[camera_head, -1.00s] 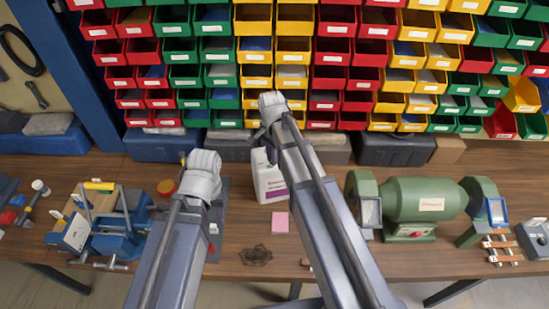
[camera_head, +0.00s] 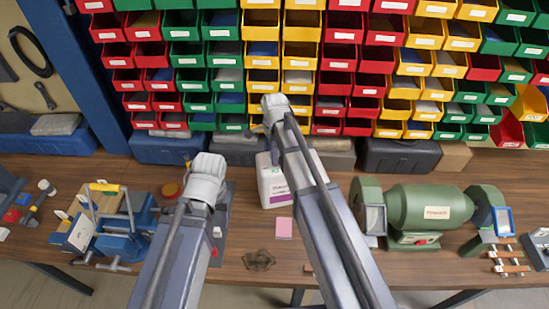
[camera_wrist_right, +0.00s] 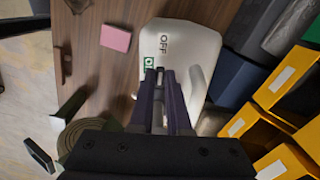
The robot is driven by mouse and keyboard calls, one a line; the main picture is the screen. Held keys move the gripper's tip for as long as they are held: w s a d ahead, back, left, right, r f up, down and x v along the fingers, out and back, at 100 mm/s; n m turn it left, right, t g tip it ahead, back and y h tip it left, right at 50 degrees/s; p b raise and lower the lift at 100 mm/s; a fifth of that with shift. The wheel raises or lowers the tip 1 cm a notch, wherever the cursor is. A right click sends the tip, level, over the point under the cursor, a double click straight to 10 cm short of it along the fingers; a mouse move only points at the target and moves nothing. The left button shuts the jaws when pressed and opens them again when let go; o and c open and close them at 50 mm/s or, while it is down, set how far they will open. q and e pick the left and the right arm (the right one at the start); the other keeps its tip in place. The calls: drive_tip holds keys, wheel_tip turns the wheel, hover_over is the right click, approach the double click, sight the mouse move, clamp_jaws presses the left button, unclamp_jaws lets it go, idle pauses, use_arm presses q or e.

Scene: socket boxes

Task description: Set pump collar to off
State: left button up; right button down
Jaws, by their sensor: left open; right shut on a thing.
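A white jug (camera_head: 272,187) with a purple-edged label stands on the bench behind my right arm. It fills the upper middle of the right wrist view (camera_wrist_right: 185,42), with a black OFF mark (camera_wrist_right: 164,44) beside a green, partly covered mark (camera_wrist_right: 149,64). My right gripper (camera_wrist_right: 160,78) is over the jug top and shut on the pump collar, which is mostly hidden between and behind the fingers. I cannot tell which mark the collar points at. My left arm reaches over the bench left of the jug; its jaws are hidden.
A pink pad (camera_head: 284,228) lies in front of the jug. A green bench grinder (camera_head: 427,208) stands to the right, a blue vise (camera_head: 122,238) to the left. Dark cases (camera_head: 399,154) and coloured bins (camera_head: 343,55) line the back. Bare wood shows at the front.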

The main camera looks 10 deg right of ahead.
idle(0.3)
drive_tip(key=c, duration=0.9)
unclamp_jaws()
wheel_tip(320, 180, up, 8)
drive_tip(key=p, duration=0.8)
drive_tip(key=shift+f, duration=0.1)
